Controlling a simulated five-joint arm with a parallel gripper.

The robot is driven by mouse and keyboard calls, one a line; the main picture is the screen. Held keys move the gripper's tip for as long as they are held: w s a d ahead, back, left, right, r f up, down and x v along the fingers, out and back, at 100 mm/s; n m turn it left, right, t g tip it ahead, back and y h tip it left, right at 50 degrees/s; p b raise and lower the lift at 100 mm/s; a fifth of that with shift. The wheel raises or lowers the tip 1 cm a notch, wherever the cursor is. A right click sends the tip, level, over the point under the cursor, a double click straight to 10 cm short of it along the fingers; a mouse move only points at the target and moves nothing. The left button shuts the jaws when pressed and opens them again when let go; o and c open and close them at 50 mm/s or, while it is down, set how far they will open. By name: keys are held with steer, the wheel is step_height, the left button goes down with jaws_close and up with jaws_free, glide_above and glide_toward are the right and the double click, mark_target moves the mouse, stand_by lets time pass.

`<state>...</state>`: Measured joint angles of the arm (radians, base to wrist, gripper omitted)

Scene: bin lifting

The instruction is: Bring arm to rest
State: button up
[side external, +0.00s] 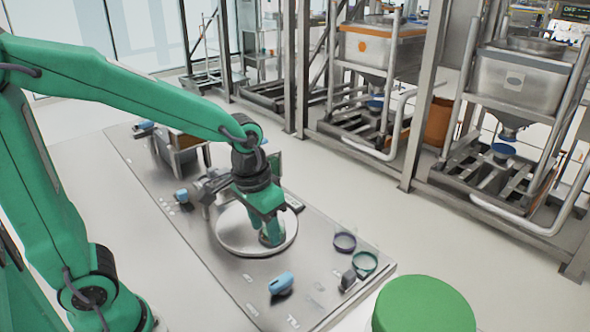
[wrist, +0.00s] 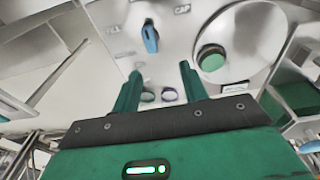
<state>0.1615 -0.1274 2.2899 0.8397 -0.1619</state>
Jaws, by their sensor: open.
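My green arm reaches in from the left in the side external view. My gripper (side external: 265,212) points down over the round metal plate (side external: 230,237) on the steel table (side external: 190,262). In the wrist view my gripper (wrist: 159,72) has its two green fingers apart, with nothing between them. The round plate (wrist: 245,28) is to the right there, with a round green-topped item (wrist: 211,59) on it. The gripper's exact height above the plate cannot be told. The lower fingers are hard to separate from what lies behind them in the side external view.
A blue-topped item (side external: 281,284) lies near the table's front edge. A purple ring (side external: 344,242) and a teal ring (side external: 365,261) lie to the right. A green round top (side external: 422,305) stands in the foreground. Metal bins on frames (side external: 382,45) (side external: 520,78) stand behind open floor.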

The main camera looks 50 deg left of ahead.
steer(key=s+a+r+t, duration=0.4)
steer(key=s+a+r, duration=0.1)
steer(key=s+r, duration=0.3)
steer(key=shift+s+r, duration=0.15)
steer(key=shift+s, duration=0.05)
stand_by(1.2)
